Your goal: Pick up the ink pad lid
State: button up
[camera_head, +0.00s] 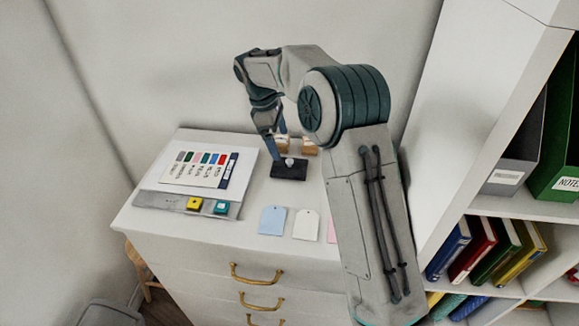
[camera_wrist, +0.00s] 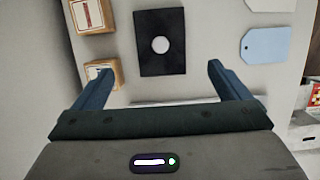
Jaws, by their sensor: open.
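The ink pad lid (camera_head: 289,169) is a flat black rectangle with a pale round knob on top, lying on the white cabinet top. In the wrist view the lid (camera_wrist: 161,65) shows ahead of the fingers, its light knob near its middle. Whether a pad lies under it I cannot tell. My gripper (camera_head: 277,152) is above the lid in the head view, pointing down. In the wrist view my gripper (camera_wrist: 157,78) has its two blue fingers wide apart with nothing between them, one to each side of the lid's near end. I see no contact.
Wooden stamp blocks (camera_wrist: 102,73) stand beside the lid, close to one finger. Blue (camera_head: 272,220) and white (camera_head: 306,225) tags lie in front. A printed card (camera_head: 199,169) and a grey tray (camera_head: 168,202) with yellow and teal pieces lie left. A bookshelf (camera_head: 452,165) stands right.

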aim_at(287, 160)
jog(key=p+x, duration=0.1)
jog(key=x, duration=0.7)
jog(key=shift+s+d+f, duration=0.1)
jog(key=shift+d+f, duration=0.05)
jog(key=shift+f, duration=0.1)
jog(key=c, duration=1.2)
